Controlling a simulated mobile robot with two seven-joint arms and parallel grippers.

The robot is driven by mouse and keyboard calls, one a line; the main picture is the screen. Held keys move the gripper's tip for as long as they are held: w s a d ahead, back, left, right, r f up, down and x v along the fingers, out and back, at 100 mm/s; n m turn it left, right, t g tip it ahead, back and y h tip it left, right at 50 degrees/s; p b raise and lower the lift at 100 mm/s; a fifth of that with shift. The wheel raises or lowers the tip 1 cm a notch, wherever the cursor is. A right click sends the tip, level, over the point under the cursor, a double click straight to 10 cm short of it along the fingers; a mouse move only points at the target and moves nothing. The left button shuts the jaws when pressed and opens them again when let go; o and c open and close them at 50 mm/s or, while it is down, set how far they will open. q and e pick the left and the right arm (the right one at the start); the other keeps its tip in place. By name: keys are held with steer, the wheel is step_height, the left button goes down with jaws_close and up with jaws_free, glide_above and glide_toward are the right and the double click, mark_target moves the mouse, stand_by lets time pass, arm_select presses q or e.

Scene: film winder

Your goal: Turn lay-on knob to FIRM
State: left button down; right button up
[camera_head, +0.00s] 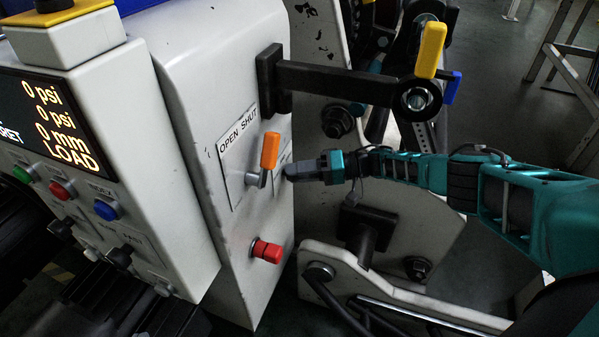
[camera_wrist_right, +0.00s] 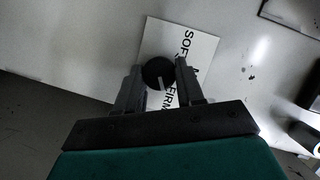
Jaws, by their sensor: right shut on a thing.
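The lay-on knob (camera_wrist_right: 158,71) is a round black knob with a short white pointer line, on a white label plate (camera_wrist_right: 203,50). In the right wrist view the plate reads SOFT at the upper end and FIRM at the lower end. The pointer line lies on the lower part of the knob, toward the FIRM end. My right gripper (camera_wrist_right: 160,80) has its two fingers on either side of the knob, shut on it. In the head view the right gripper (camera_head: 300,171) reaches the panel from the right, and its fingertips mostly hide the knob. My left gripper is out of view.
An orange-handled lever (camera_head: 269,150) with an OPEN SHUT plate (camera_head: 238,142) sits just left of the gripper. A red knob (camera_head: 266,251) is below. A black arm with a yellow handle (camera_head: 431,50) juts out above. The display (camera_head: 50,120) reads LOAD.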

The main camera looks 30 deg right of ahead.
steer(key=shift+w+r, duration=0.1)
steer(key=o, duration=1)
steer(key=shift+o, duration=0.2)
steer(key=v, duration=1.3)
steer(key=shift+a, duration=0.1)
